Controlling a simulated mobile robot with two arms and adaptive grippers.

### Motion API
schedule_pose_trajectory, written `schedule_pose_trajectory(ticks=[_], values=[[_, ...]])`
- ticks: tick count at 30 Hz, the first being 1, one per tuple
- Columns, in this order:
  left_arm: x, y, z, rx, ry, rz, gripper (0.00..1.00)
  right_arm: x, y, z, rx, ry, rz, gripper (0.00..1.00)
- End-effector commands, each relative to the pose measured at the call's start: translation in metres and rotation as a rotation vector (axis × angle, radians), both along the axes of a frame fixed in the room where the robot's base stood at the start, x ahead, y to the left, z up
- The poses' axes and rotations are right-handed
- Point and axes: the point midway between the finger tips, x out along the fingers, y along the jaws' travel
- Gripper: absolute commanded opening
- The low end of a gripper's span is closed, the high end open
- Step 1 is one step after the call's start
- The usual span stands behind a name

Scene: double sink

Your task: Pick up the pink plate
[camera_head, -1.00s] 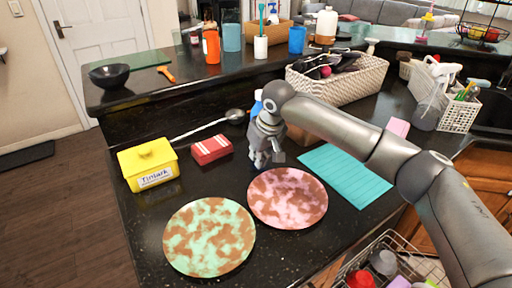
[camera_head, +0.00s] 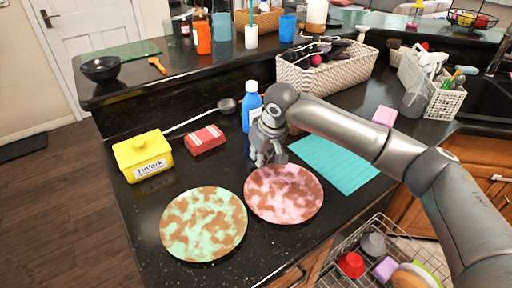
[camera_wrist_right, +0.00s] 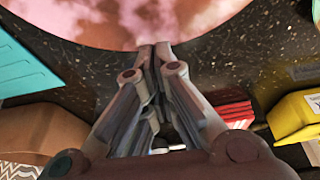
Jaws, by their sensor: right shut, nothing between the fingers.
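The pink plate (camera_head: 284,194), mottled pink and brown, lies flat on the black counter, right of a green and brown plate (camera_head: 203,224). My right gripper (camera_head: 268,162) is at the far edge of the pink plate, fingers pointing down. In the wrist view the pink plate (camera_wrist_right: 130,15) fills the top, and the closed fingertips (camera_wrist_right: 155,48) are right at its rim. I cannot tell whether they touch it. The fingers are together and hold nothing. My left gripper is not in view.
A teal mat (camera_head: 335,163) lies to the right. A blue bottle (camera_head: 251,108), a red box (camera_head: 205,139) and a yellow container (camera_head: 142,156) stand behind and left. A wicker basket (camera_head: 325,76) is at the back. A dish rack (camera_head: 345,240) is below at front right.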

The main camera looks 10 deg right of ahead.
Motion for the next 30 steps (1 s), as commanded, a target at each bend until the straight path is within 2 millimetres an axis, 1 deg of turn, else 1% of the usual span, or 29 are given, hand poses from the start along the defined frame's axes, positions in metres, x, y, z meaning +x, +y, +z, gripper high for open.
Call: schedule_pose_trajectory(ticks=[1, 8, 18, 24, 30], values=[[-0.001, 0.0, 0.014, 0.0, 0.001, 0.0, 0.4, -0.006, -0.003, 0.006, 0.0, 0.003, -0.002, 0.0], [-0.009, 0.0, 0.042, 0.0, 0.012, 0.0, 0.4, -0.037, -0.016, 0.006, 0.0, 0.002, -0.001, 0.0], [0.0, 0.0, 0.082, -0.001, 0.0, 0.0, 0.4, -0.085, -0.036, 0.005, -0.001, 0.003, -0.002, 0.0], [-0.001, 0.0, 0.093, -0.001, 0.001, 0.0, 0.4, -0.102, -0.042, 0.003, -0.001, 0.001, -0.002, 0.0], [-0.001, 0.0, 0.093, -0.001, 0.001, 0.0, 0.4, -0.104, -0.043, 0.001, 0.0, -0.002, -0.002, 0.0]])
